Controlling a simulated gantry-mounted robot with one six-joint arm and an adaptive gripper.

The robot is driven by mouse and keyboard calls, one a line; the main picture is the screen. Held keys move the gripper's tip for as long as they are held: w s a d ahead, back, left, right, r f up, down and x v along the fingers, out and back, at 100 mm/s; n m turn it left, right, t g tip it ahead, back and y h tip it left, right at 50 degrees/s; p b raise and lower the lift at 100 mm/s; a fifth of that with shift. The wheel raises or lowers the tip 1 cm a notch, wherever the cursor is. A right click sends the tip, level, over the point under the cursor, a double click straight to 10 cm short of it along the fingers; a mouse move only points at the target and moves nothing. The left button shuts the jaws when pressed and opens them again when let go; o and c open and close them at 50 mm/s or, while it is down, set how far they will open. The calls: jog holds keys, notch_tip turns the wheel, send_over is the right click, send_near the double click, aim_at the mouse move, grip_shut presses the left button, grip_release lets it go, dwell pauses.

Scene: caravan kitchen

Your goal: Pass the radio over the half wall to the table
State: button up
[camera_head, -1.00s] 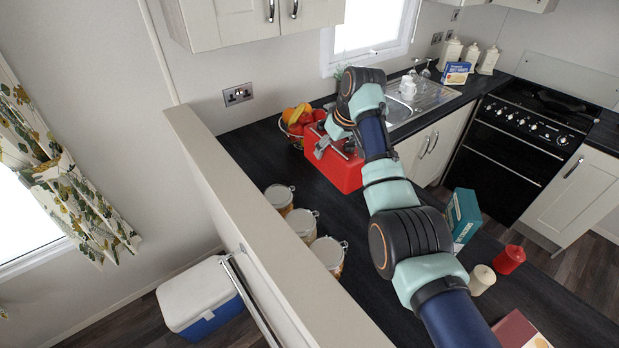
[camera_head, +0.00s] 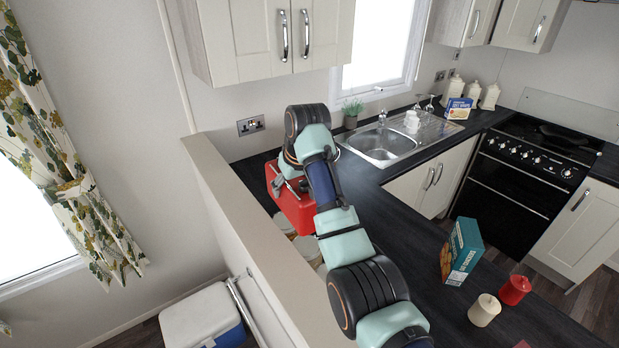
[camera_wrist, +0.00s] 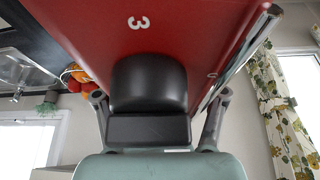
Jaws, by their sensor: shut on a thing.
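The radio (camera_head: 292,208) is a red box with a pale edge. In the head view it is beside the half wall (camera_head: 232,185), on the kitchen side, and appears held above the counter. My gripper (camera_head: 286,180) is shut on its upper part; the arm hides some of the grip. In the wrist view the red radio (camera_wrist: 190,40), marked with a white 3, fills the top of the picture, between the fingers of my gripper (camera_wrist: 158,100). The table is not in view.
Striped jars (camera_head: 308,247) stand below the radio beside the half wall, partly hidden. Fruit (camera_wrist: 78,75) shows in the wrist view. A teal box (camera_head: 462,252), a cream pot (camera_head: 484,310) and a red pot (camera_head: 514,290) stand on the counter. A blue-white cool box (camera_head: 203,318) is beyond the wall.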

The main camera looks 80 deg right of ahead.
jog(key=w+a, duration=2)
jog(key=a, duration=0.2)
jog(key=shift+a, duration=0.15)
